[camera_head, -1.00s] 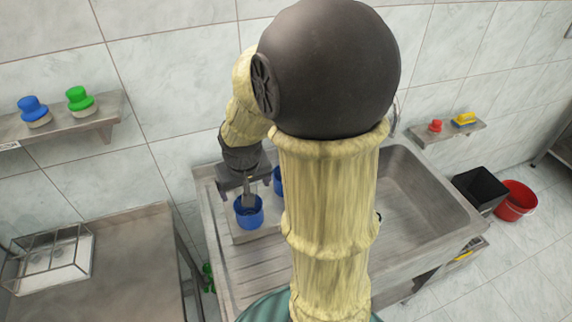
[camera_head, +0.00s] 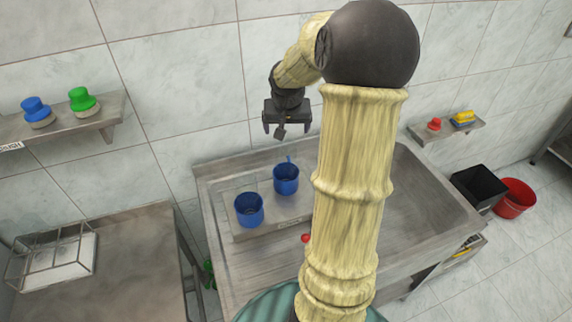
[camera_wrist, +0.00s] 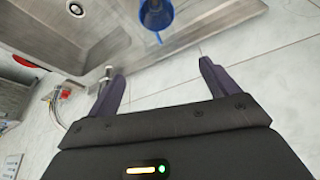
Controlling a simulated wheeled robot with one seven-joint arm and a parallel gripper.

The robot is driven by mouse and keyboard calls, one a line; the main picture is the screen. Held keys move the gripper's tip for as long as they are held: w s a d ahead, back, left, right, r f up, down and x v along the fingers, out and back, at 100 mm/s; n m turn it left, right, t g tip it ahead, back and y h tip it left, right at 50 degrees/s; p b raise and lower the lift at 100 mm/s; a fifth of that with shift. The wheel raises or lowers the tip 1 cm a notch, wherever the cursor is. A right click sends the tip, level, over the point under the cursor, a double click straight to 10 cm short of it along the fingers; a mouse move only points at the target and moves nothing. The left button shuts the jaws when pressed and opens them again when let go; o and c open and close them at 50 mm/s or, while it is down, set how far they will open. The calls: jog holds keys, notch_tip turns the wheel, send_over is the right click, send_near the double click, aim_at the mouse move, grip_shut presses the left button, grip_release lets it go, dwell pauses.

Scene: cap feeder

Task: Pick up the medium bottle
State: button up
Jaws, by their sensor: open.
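I cannot pick out any bottle as the medium bottle. My gripper (camera_head: 287,133) is raised in front of the tiled wall, above and beyond two blue cups. Its fingers are open and empty, seen apart in the wrist view (camera_wrist: 160,85). The left blue cup (camera_head: 249,210) and the right blue cup (camera_head: 286,179) stand upright on a metal tray (camera_head: 262,231) on the sink's drainboard. One blue cup also shows at the top of the wrist view (camera_wrist: 156,15), clear of the fingers.
The sink basin (camera_head: 425,205) lies right, partly behind my arm. A small red object (camera_head: 306,238) sits near the tray. A left shelf (camera_head: 70,128) holds blue- and green-topped objects; a right shelf (camera_head: 448,131) holds red and yellow items. A wire rack (camera_head: 58,260) stands on the left table.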

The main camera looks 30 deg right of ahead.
aim_at(286, 147)
jog(key=p+x, duration=0.1)
jog(key=x, duration=1.1)
jog(key=shift+a+p, duration=0.15)
jog(key=shift+p, duration=0.15)
jog(key=shift+f+p, duration=0.3)
jog(key=shift+f, duration=0.3)
jog(key=x, duration=0.3)
jog(key=shift+w+f+p, duration=0.2)
jog(key=shift+p, duration=0.2)
jog(key=shift+d+f, duration=0.25)
jog(key=shift+f, duration=0.1)
jog(key=shift+s+a, duration=0.1)
jog(key=shift+s, duration=0.05)
jog(key=shift+a, duration=0.1)
